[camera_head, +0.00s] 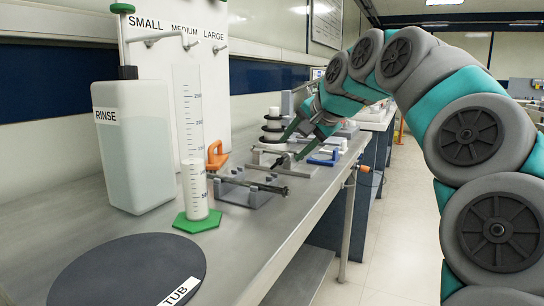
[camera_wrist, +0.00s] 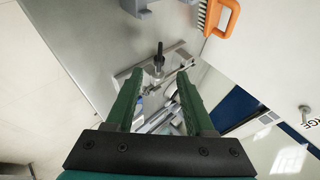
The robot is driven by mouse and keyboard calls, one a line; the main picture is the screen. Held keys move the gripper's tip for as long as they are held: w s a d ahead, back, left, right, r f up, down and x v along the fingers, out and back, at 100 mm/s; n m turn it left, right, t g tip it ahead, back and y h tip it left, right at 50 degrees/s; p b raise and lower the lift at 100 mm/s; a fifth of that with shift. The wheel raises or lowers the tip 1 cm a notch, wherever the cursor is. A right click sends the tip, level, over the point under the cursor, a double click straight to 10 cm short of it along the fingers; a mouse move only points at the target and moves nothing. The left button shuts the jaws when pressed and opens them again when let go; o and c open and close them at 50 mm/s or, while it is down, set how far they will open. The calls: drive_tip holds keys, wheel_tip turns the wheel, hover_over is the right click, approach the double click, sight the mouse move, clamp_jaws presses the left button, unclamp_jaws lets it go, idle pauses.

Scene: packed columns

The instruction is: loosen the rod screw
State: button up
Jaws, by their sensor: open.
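In the wrist view a dark upright screw (camera_wrist: 159,56) stands on a pale metal fixture (camera_wrist: 122,76), just beyond and between my fingertips. I take it for the rod screw. My gripper (camera_wrist: 159,72) is open, with one green finger on each side of the fixture's middle and nothing held. The fixture's lower part is partly hidden by the fingers. In the head view my gripper (camera_head: 290,150) points down at the small metal fixture (camera_head: 262,162) on the bench. I cannot tell whether the fingers touch it.
A second fixture with a dark rod (camera_head: 250,187) is nearer on the bench (camera_head: 120,232). An orange-handled brush (camera_head: 216,156), a graduated cylinder (camera_head: 192,150), a RINSE bottle (camera_head: 136,150) and a dark TUB disc (camera_head: 125,270) stand left. A blue-handled item (camera_head: 322,160) lies right of my gripper.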

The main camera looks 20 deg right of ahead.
sight(284, 156)
drive_tip(key=x, duration=0.7)
drive_tip(key=shift+w+f+p, duration=0.1)
drive_tip(key=shift+f+p, duration=0.2)
drive_tip(key=shift+p, duration=0.05)
drive_tip(key=shift+c, duration=0.3)
clamp_jaws()
